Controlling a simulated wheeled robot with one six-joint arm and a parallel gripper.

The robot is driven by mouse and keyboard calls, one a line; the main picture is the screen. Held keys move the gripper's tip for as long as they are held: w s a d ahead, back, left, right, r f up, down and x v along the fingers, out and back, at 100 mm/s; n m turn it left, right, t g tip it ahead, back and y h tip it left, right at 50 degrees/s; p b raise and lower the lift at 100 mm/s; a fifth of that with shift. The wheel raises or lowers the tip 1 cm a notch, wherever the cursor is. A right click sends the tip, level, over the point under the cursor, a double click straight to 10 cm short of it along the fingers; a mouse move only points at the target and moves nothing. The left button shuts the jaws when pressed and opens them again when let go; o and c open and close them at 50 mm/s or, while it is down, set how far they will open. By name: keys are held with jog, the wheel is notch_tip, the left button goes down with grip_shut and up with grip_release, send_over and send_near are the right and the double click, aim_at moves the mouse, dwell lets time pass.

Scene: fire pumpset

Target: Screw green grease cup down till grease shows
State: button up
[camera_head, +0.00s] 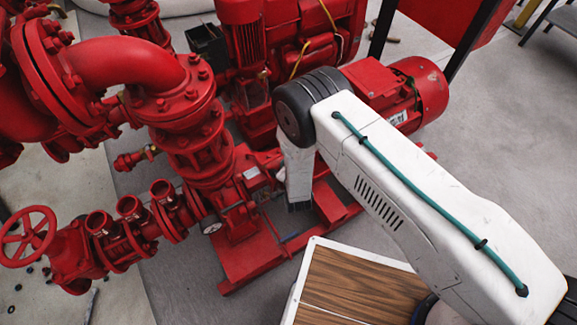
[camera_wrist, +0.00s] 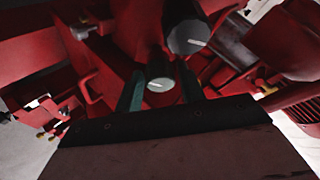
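In the wrist view, a small grey-green round cap with a white mark, likely the grease cup (camera_wrist: 160,84), sits between the two fingers of my gripper (camera_wrist: 163,92). The fingers are dark teal and stand apart on its left and right. A narrow gap seems to show on each side, so my gripper looks open around the cap. A larger dark grey cap (camera_wrist: 188,36) with a white mark is just beyond it. In the head view, my wrist (camera_head: 299,175) points down beside the red pump. The cup and fingertips cannot be made out there. No grease can be seen.
A red motor (camera_head: 418,90) lies right of my wrist. Red flanged pipes (camera_head: 130,65) and a valve handwheel (camera_head: 27,236) are on the left. A red base frame (camera_head: 250,262) runs below. A wood-topped surface (camera_head: 358,287) is in front. Open grey floor is on the right.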

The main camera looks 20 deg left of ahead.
jog(key=v, duration=0.6)
jog(key=shift+s+r, duration=0.1)
jog(key=shift+r, duration=0.05)
